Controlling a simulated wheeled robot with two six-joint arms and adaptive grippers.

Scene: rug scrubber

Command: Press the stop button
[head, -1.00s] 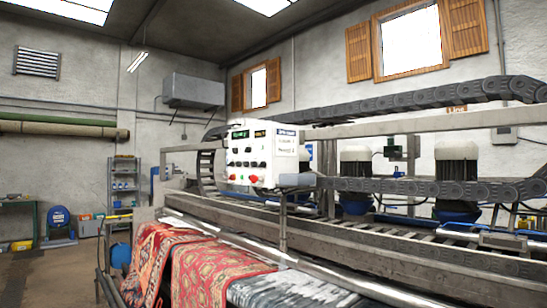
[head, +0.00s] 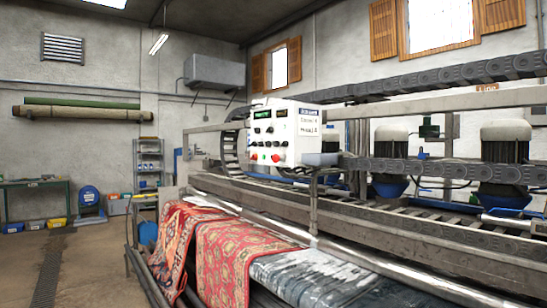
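A white control box (head: 285,134) is mounted on the rug-scrubbing machine, near the middle of the head view. Its front panel has small displays at the top, rows of dark knobs and buttons, and a larger red button (head: 276,158) at the lower right. A green button sits to the left of the red one. Lettering on the panel is too small to read, so I cannot tell which button is marked stop. Neither of my grippers shows in the head view.
The machine frame (head: 380,231) spans the middle and right, with red patterned rugs (head: 228,252) draped over its front. Dark cable chains (head: 440,75) run above and behind the box. The floor (head: 88,262) at the left is open. A workbench (head: 35,184) stands at the far left.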

